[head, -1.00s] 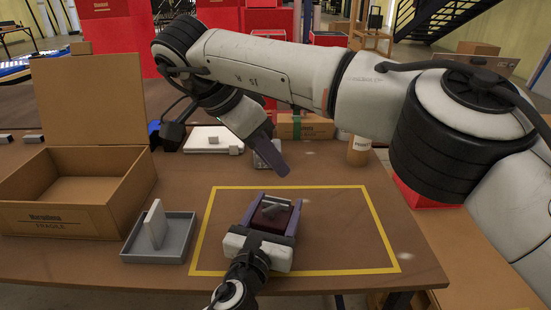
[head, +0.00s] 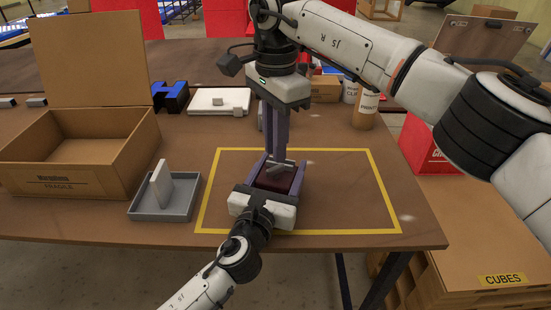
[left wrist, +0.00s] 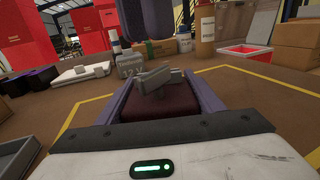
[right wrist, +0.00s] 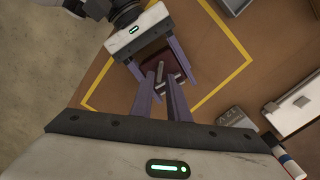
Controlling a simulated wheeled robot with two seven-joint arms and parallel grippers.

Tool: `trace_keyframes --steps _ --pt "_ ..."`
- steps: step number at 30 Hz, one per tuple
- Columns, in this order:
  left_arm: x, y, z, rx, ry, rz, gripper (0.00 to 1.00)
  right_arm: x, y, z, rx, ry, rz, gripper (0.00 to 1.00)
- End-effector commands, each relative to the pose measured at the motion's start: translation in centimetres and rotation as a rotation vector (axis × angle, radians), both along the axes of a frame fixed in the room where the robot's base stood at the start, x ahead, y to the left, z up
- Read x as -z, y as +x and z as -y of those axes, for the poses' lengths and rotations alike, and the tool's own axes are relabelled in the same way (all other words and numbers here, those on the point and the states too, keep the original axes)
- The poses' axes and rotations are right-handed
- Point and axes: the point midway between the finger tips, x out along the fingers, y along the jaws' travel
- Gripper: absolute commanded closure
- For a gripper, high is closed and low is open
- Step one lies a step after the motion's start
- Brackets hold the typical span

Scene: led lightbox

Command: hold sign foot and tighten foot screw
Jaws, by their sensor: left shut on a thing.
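The dark red sign foot (head: 274,180) lies on the table inside the yellow outline, between the purple fingers of my left gripper (head: 283,163), which is shut on it. A grey foot screw (head: 279,167) with a wing-like handle sits on top of the foot; it also shows in the left wrist view (left wrist: 160,79). My right gripper (head: 276,152) points straight down above the foot. Its fingers are apart, with their tips close to the screw handle in the right wrist view (right wrist: 160,75). I cannot tell whether they touch the handle.
A grey tray (head: 180,207) with an upright pale plate (head: 160,184) stands left of the outline. An open cardboard box (head: 60,185) is at the far left. The outlined area's right side is clear.

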Motion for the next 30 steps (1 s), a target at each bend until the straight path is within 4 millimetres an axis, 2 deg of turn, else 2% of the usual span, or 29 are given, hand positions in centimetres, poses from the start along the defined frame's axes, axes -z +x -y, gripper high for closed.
trace_keyframes --steps 3,9,19,22,30 --pt "0.1 0.0 0.0 0.000 0.001 -0.001 0.66 2.2 0.0 0.0 0.000 0.000 -0.002 0.85" --pt "0.1 0.0 0.0 0.000 0.001 -0.001 0.66 4.0 0.0 0.0 0.001 -0.001 0.001 0.85" --pt "0.1 0.0 0.0 0.000 0.001 -0.001 0.66 4.4 0.0 0.0 0.001 -0.002 0.001 0.85" --pt "0.1 0.0 0.0 0.000 0.001 -0.002 0.66 4.4 0.0 0.0 0.001 -0.002 0.001 1.00" --pt "0.1 0.0 0.0 0.000 0.001 -0.002 0.66 4.3 0.0 0.0 0.008 -0.002 0.001 1.00"
